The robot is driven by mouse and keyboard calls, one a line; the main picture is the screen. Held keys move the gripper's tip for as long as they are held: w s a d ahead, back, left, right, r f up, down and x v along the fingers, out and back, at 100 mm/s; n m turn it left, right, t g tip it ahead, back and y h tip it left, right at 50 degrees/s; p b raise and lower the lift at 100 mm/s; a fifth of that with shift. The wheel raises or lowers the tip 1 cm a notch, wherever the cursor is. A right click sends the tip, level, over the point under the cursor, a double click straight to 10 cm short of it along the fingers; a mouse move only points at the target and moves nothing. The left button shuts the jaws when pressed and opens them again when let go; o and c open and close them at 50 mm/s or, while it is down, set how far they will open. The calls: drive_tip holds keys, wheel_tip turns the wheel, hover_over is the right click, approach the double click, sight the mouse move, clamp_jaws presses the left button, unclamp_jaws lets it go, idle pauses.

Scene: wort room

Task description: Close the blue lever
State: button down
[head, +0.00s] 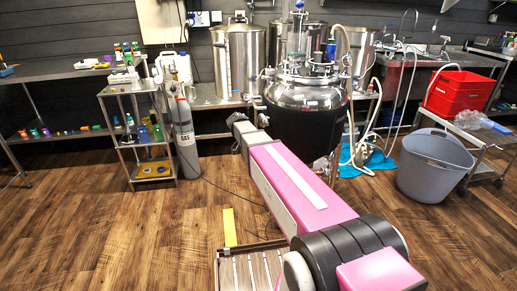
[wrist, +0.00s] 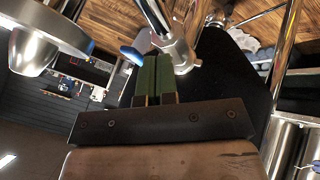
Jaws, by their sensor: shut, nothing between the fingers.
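The blue lever (wrist: 131,54) shows in the wrist view as a small blue handle just left of my fingertips. It is beside a shiny metal valve fitting and pipe (wrist: 181,54). My gripper (wrist: 157,65) has its green fingers shut together with nothing between them, close to the lever and the fitting. I cannot tell whether a finger touches the lever. In the head view my arm reaches to the left side of a steel-topped vessel (head: 305,94) with a black jacket. I cannot make out the lever or the fingertips there.
A grey gas cylinder (head: 187,138) and a small shelf cart (head: 128,118) stand left of my arm. A grey bucket (head: 433,170) and a red crate (head: 458,92) on a cart are at right. Pale hoses hang beside the vessel. Wooden floor (head: 120,235) is open at front left.

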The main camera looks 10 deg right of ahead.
drive_tip(key=shift+s+d+n+t, duration=0.1)
drive_tip(key=shift+s+n+t, duration=0.25)
drive_tip(key=shift+n, duration=0.15)
drive_tip(key=s+n+t, duration=0.1)
drive_tip(key=s+d+n+t, duration=0.1)
drive_tip(key=n, duration=0.1)
drive_tip(key=shift+d+n, duration=0.1)
drive_tip(key=shift+n, duration=0.2)
drive_tip(key=shift+s+d, duration=0.1)
drive_tip(key=shift+d, duration=0.05)
drive_tip(key=shift+s+d, duration=0.1)
drive_tip(key=shift+d, duration=0.05)
idle(0.3)
idle(0.5)
drive_tip(key=shift+w+a, duration=0.25)
drive_tip(key=shift+w, duration=0.5)
drive_tip(key=shift+w+a, duration=0.1)
